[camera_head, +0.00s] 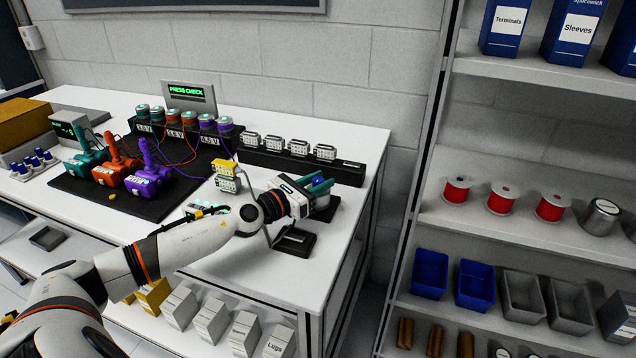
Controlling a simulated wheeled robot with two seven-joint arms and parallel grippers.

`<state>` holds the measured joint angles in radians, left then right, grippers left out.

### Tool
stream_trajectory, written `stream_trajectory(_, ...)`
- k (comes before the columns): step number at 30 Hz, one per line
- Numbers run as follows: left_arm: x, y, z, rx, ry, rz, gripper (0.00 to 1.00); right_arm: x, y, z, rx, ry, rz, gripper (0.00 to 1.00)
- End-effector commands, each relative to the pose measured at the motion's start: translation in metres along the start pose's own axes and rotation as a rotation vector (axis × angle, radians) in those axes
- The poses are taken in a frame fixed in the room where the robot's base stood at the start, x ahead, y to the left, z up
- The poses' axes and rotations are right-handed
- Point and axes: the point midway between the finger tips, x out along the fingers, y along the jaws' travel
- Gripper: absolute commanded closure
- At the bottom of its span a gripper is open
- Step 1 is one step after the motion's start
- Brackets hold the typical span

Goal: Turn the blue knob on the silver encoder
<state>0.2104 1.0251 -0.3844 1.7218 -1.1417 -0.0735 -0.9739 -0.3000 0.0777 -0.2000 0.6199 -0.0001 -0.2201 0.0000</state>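The silver encoder (322,201) stands near the right end of the white bench, partly hidden by my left gripper. Its blue knob (318,181) shows on top. My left gripper (317,185) reaches in from the left, its teal fingers at the knob, one on each side of it. The fingers are apart with the knob between them. I cannot tell whether they press on it. My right gripper is not in view.
A small dark stand (295,241) sits just in front of the encoder. A dark rail (300,160) with several grey connectors runs behind. Teal, orange and purple servos lie on a black mat (150,208). A shelf (520,235) stands right.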

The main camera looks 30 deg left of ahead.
Motion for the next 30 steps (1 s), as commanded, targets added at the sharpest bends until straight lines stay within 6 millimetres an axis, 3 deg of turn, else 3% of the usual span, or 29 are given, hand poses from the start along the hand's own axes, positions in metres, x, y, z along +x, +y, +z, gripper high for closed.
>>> stream_trajectory(3,0.0,0.0,0.0,0.0,0.0,0.0,0.54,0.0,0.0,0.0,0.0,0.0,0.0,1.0)
stream_trajectory(14,-0.005,-0.001,0.002,0.001,-0.001,-0.002,0.54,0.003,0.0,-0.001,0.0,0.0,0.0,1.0)
stream_trajectory(30,-0.067,0.001,0.004,-0.002,-0.003,0.0,0.54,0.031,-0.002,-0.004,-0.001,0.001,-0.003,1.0)
